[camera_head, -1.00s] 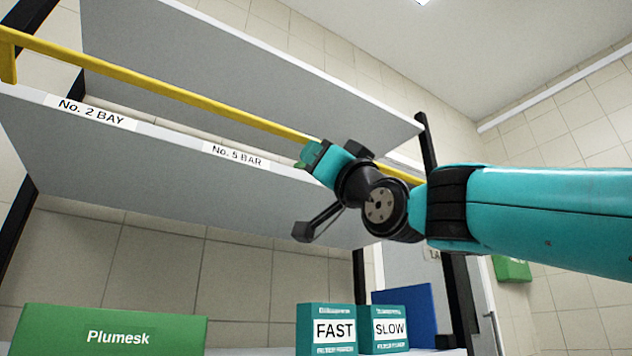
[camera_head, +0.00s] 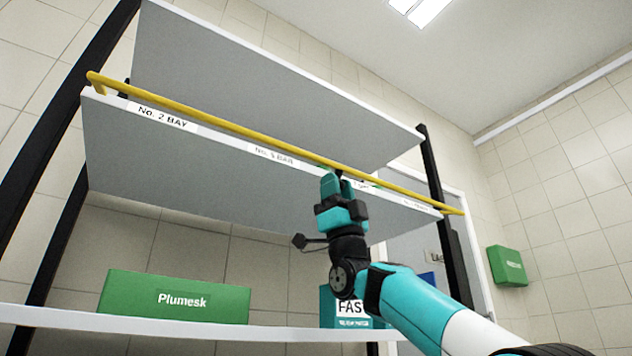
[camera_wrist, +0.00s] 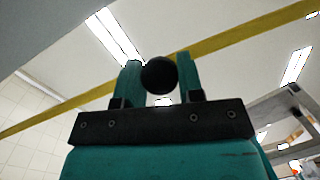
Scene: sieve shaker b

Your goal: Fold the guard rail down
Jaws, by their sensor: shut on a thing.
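The guard rail (camera_head: 230,126) is a long yellow bar along the front of the raised grey shelf, held out by short yellow end arms. In the head view it runs just above the shelf's white, labelled front edge. My gripper (camera_head: 335,178) is at the rail, right of its middle, reaching up from below. In the wrist view its teal fingers are shut on a round black knob (camera_wrist: 158,75). The yellow rail (camera_wrist: 225,42) passes behind the fingers there. Whether the knob is fixed to the rail is hidden.
The grey shelf (camera_head: 190,165) overhangs behind my gripper, with another panel (camera_head: 270,85) above it. Black uprights (camera_head: 437,165) stand at the ends. On the lower white shelf (camera_head: 60,316) are a green Plumesk box (camera_head: 175,297) and a teal FAST box (camera_head: 345,308), partly behind my arm.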

